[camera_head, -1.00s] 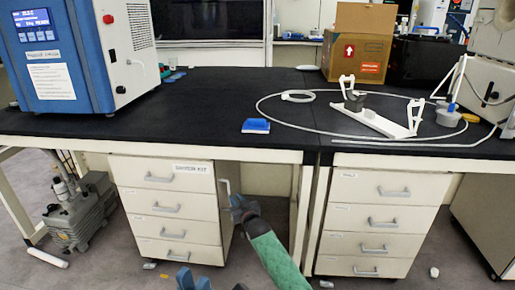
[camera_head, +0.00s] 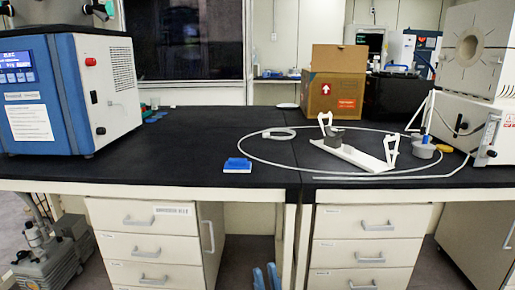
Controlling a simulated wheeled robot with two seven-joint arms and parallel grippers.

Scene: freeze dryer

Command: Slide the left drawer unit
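The left drawer unit (camera_head: 176,245) is cream, with stacked drawers and grey handles, and stands under the bench at left. A label is on its top drawer. A tall vertical handle (camera_head: 208,237) is on its right side. Its drawers look shut, and its lower part is cut off by the picture's edge. My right gripper (camera_head: 265,277) shows only as two blue fingertips at the bottom, right of the unit and apart from it. The fingers stand slightly apart with nothing seen between them. My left gripper is out of view.
A second drawer unit (camera_head: 363,250) stands right of the bench leg (camera_head: 289,240). The space under the bench between the units is open. A pump (camera_head: 45,255) is on the floor at left. The black bench top (camera_head: 190,150) carries a blue machine, a box and tubing.

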